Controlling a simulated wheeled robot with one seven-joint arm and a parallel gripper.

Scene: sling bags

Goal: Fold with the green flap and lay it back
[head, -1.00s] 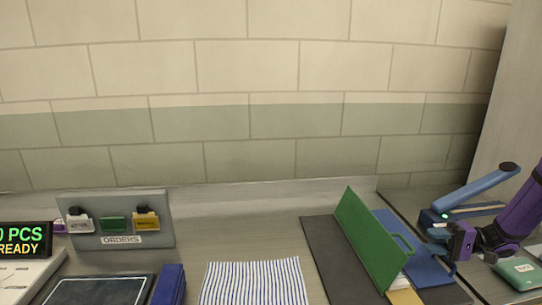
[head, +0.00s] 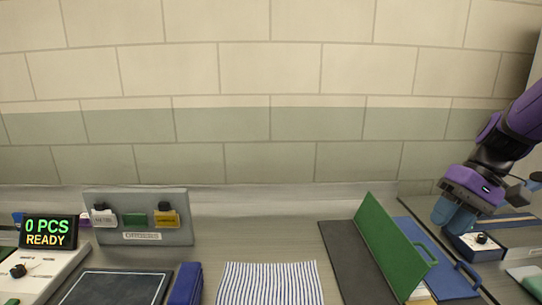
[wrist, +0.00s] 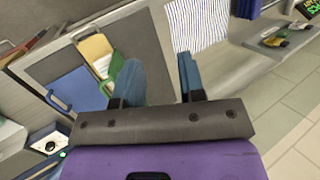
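The green flap (head: 388,243) stands tilted up, its loop handle (head: 426,250) at the right edge. A blue flap (head: 432,262) lies to its right on the dark grey mat (head: 345,262). In the wrist view a little green (wrist: 116,66) shows beside the left finger, which hides most of the flap; the blue flap (wrist: 76,82) is left of it. My gripper (head: 455,217) points down with blue fingertips, above and right of the green flap, apart from it. In the wrist view its fingers (wrist: 160,78) are spread and empty.
A blue box with a knob (head: 482,242) stands right of the mat, close to my gripper. A striped cloth (head: 268,283) lies left of the mat. Further left are a blue block (head: 187,284), a dark tray (head: 112,287), an orders stand (head: 138,217) and a display (head: 48,231).

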